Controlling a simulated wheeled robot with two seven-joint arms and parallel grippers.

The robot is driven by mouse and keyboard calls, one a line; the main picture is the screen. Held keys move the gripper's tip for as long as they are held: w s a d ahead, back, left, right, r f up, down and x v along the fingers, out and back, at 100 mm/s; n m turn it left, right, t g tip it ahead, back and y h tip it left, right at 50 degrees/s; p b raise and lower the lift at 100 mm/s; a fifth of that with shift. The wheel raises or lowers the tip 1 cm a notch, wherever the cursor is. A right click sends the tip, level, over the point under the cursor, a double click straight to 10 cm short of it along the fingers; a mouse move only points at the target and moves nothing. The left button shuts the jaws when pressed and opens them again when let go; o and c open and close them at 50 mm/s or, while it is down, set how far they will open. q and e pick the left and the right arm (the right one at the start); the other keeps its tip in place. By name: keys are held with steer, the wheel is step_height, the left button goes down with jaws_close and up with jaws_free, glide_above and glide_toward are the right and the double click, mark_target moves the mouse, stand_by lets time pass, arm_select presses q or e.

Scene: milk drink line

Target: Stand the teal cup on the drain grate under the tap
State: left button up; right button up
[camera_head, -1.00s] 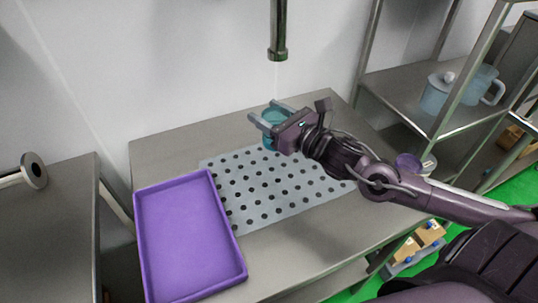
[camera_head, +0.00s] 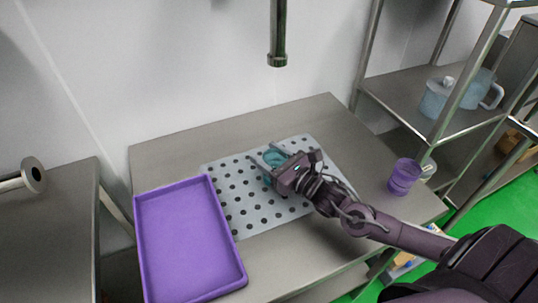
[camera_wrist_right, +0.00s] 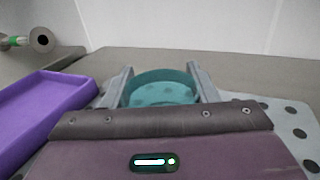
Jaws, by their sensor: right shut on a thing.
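The teal cup (camera_head: 275,158) is upright between the fingers of my right gripper (camera_head: 268,156), over the drain grate (camera_head: 245,212). In the right wrist view the teal cup (camera_wrist_right: 163,88) sits between the two fingers of the right gripper (camera_wrist_right: 160,82), which are shut on it. The grate is a pale plate with dark holes on the steel table. I cannot tell whether the cup's base touches it, as the gripper hides the lower part. The tap (camera_head: 278,40) hangs from above, behind the cup in the head view. My left gripper is not in view.
A purple tray (camera_head: 190,240) lies left of the grate. A purple cup (camera_head: 404,177) stands at the table's right side, near my right arm. A shelf rack (camera_head: 415,95) with pale jugs (camera_head: 482,88) is at the right. The table behind the grate is clear.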

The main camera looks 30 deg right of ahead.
steer(key=shift+f, duration=0.1)
steer(key=o, duration=0.6)
steer(key=shift+f, duration=0.1)
steer(key=shift+c, duration=0.2)
steer(key=o, duration=0.5)
steer(key=shift+c, duration=0.2)
steer(key=shift+r, duration=0.25)
steer(key=shift+s+f, duration=0.15)
steer(key=shift+s, duration=0.15)
steer(key=v, duration=1.1)
steer(key=shift+s+d+p, duration=0.15)
steer(key=shift+s+p, duration=0.05)
steer(key=shift+p, duration=0.15)
